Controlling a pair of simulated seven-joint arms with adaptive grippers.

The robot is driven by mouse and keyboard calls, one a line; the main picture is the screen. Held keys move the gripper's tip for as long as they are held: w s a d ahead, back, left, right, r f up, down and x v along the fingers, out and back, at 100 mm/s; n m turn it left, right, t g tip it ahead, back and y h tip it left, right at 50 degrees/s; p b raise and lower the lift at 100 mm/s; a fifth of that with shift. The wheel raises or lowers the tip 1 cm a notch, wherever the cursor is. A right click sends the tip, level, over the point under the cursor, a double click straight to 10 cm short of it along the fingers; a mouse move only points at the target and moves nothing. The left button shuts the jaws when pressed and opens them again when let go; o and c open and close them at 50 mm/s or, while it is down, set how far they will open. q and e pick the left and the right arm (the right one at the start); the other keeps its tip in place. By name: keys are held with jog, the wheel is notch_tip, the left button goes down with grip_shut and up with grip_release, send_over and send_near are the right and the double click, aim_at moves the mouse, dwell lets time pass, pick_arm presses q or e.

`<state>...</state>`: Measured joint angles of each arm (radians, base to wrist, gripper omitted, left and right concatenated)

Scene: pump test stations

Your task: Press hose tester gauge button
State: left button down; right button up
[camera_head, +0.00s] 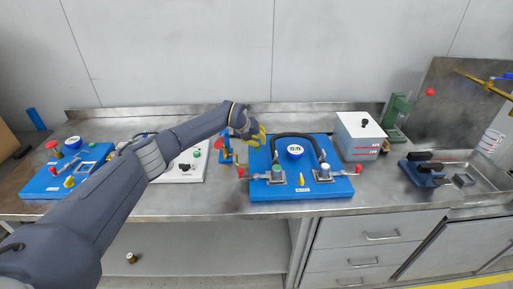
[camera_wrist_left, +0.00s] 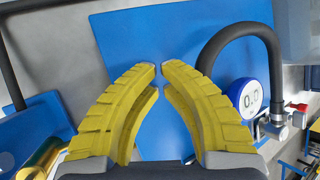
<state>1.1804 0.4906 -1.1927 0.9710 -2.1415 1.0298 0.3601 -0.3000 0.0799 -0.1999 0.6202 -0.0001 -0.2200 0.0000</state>
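The hose tester is a blue board (camera_head: 335,188) on the bench, carrying a black hose (camera_head: 284,136) bent in an arch. Its round blue gauge (camera_head: 295,151) has a white face reading 0.0; I cannot make out a button on it. In the left wrist view the gauge (camera_wrist_left: 247,97) is right of the fingers, with the hose (camera_wrist_left: 215,45) curving above it. My left gripper (camera_head: 260,136) is above the board's back left corner, left of the gauge and apart from it. Its yellow fingers (camera_wrist_left: 161,68) have tips nearly together, with nothing between them. My right gripper is not in view.
A white panel (camera_head: 187,170) and another blue station (camera_head: 45,186) lie left. A green press (camera_head: 397,112) stands behind a metal tray (camera_head: 480,182) at right.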

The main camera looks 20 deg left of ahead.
pick_arm(q)
jog(key=shift+r, duration=0.2)
notch_tip(320, 180, up, 6)
jog(key=shift+f, duration=0.1)
dwell(0.8)
dwell(1.9)
